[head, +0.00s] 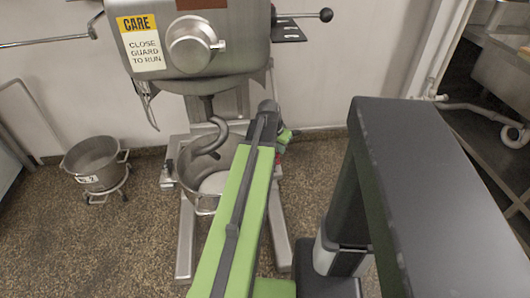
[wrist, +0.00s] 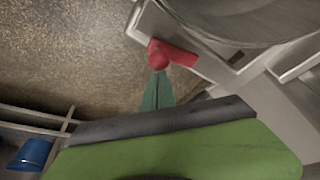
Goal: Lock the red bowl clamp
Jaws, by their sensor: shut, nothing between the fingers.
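The red bowl clamp (wrist: 180,54) shows in the wrist view as a short red lever with a round red knob, on the grey bowl support beside the bowl (wrist: 240,14). My gripper (wrist: 158,76) is shut and empty, its teal fingertips right at the knob. I cannot tell whether they touch it. In the head view the steel bowl (head: 205,201) sits in the mixer's frame under a dough hook (head: 212,138), with pale dough inside. My green arm covers the bowl's right side and most of the clamp there.
The mixer head (head: 200,40) stands over the bowl, with a black-knobbed lever at its right. A spare bowl (head: 95,165) on a wheeled dolly stands at left. The speckled floor between them is clear. A blue object (wrist: 32,154) shows in the wrist view.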

